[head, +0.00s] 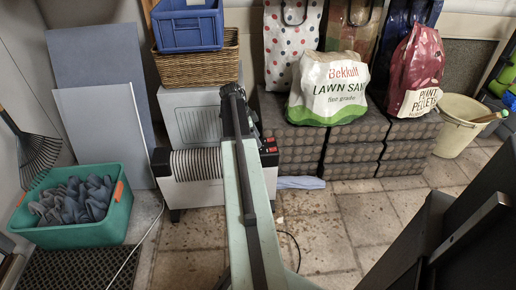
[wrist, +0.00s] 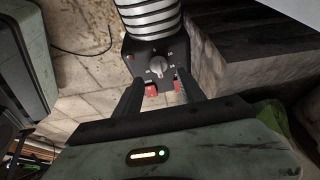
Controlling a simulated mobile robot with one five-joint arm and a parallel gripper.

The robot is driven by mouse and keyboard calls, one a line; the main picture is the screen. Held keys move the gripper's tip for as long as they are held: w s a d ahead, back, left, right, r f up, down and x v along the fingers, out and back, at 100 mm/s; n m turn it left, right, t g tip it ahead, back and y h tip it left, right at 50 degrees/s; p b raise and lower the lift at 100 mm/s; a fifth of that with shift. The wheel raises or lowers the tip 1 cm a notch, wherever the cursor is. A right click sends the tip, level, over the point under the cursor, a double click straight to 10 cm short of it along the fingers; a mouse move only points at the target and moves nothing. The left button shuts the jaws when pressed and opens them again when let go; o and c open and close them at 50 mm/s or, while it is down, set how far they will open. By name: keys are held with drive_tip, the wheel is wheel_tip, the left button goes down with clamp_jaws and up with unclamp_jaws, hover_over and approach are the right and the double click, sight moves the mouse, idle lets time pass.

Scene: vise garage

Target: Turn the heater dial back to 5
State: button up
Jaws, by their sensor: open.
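The heater (head: 198,178) is a pale ribbed radiator on the floor in the head view, with a dark control panel at its right end, partly behind my arm. In the wrist view its grey heater dial (wrist: 158,66) sits on that black panel (wrist: 139,53). The marks around the dial are too small to read, so its setting cannot be told. My gripper (wrist: 159,84) is open in the wrist view, its two dark fingers either side of the panel's lower part, with the dial just beyond the gap. No grip on the dial shows.
Two red switches, one left (wrist: 151,90) and one right, lie near the fingers. Stacked dark blocks (head: 292,140) bearing bags stand right of the heater. A green crate (head: 90,235) stands left. A dark cable (wrist: 88,50) lies on the tiled floor.

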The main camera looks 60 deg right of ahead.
drive_tip(key=b+x, duration=0.1)
drive_tip(key=x, duration=0.1)
drive_tip(key=shift+f, duration=0.3)
drive_tip(key=shift+r, duration=0.1)
